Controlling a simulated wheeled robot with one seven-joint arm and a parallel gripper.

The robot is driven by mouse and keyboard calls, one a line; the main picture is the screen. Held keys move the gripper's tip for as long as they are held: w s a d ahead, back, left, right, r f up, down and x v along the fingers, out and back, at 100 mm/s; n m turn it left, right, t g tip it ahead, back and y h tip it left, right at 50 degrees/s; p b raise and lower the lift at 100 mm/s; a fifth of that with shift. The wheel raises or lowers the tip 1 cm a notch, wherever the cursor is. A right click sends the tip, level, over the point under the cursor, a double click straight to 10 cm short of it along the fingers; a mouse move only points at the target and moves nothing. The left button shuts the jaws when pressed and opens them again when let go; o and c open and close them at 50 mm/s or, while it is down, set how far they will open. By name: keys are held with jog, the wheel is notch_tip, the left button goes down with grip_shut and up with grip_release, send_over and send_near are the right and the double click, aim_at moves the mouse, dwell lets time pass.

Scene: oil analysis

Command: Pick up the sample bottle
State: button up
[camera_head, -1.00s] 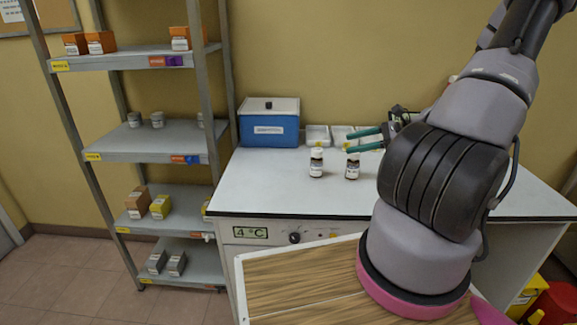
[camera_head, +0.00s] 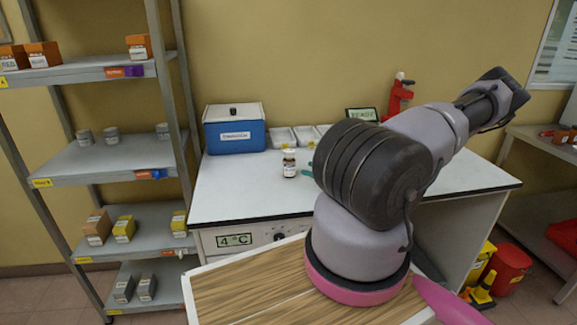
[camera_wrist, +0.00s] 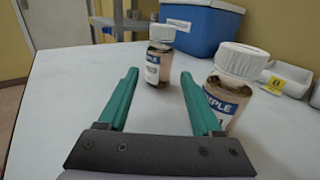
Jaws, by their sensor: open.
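Two small sample bottles with white caps, brown glass and labels stand upright on the white bench. One bottle (camera_wrist: 160,62) is ahead of my gripper (camera_wrist: 159,74), roughly in line with the gap between its fingertips. The other bottle (camera_wrist: 228,90) is closer, just outside the right finger; I cannot tell if they touch. My gripper has teal fingers, spread apart with nothing between them. In the head view one bottle (camera_head: 289,164) shows left of my arm, beside a bit of teal finger; the other is hidden behind the arm.
On the bench (camera_head: 225,195) a blue box (camera_head: 235,135) and small white trays (camera_head: 283,138) stand at the back. A shelf rack (camera_head: 110,155) with boxes and jars is at left. The bench's left part is clear.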

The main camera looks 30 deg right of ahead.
aim_at(293, 163)
jog(key=x, duration=0.7)
jog(key=shift+w+a+r, duration=0.1)
jog(key=shift+w, duration=0.1)
grip_shut()
jog(key=shift+r, duration=0.1)
